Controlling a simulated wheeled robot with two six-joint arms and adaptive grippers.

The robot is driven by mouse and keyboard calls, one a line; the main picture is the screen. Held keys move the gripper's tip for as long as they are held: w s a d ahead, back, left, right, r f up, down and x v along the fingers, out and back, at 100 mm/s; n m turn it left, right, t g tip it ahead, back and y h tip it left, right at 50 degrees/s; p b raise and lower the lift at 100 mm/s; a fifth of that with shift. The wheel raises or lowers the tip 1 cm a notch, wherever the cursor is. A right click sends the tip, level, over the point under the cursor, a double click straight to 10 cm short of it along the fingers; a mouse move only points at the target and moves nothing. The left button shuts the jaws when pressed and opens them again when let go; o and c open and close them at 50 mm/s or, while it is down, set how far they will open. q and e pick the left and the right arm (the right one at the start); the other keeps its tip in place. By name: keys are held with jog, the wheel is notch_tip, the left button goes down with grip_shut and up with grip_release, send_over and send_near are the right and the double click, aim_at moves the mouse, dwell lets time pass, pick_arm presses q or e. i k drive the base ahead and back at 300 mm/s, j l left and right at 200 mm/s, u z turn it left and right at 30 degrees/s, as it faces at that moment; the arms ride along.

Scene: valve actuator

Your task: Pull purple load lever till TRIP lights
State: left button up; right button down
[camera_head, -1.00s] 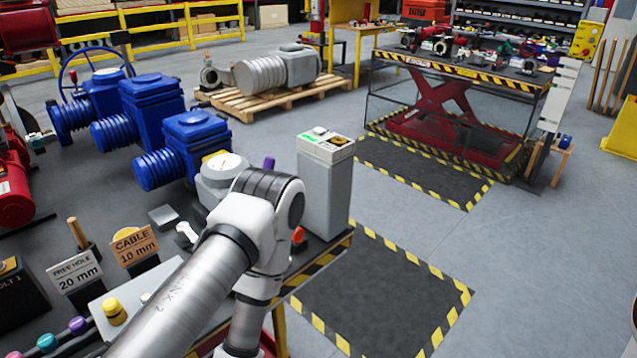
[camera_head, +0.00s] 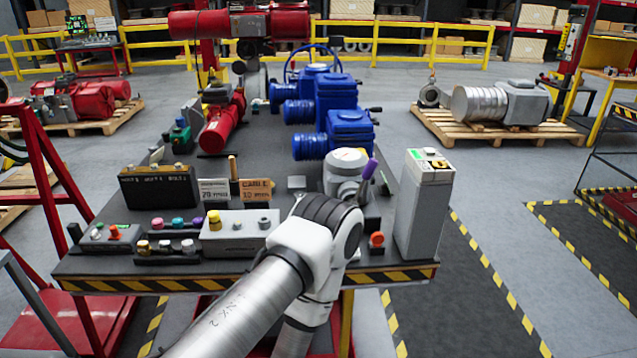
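The purple lever (camera_head: 369,169) stands tilted up to the right beside a grey round unit with a pale top (camera_head: 347,158), on the right part of the workbench. A tall grey box (camera_head: 424,207) stands to its right. The top of that box carries a green patch and a yellow-and-black part (camera_head: 436,164); its lettering is too small to read, and I cannot tell whether a TRIP light is lit. One of my arms comes up from the bottom edge and bends in front of the bench, below the lever. Neither gripper shows, and no contact with the lever is visible.
The bench's striped front edge (camera_head: 130,286) runs across the middle. Small coloured knobs, a grey box with a yellow button (camera_head: 240,232) and label cards stand at the left front. Several blue actuators (camera_head: 345,130) stand behind the lever.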

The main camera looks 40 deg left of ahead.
aim_at(372, 165)
jog(key=j+u, duration=0.1)
jog(key=u, duration=0.7)
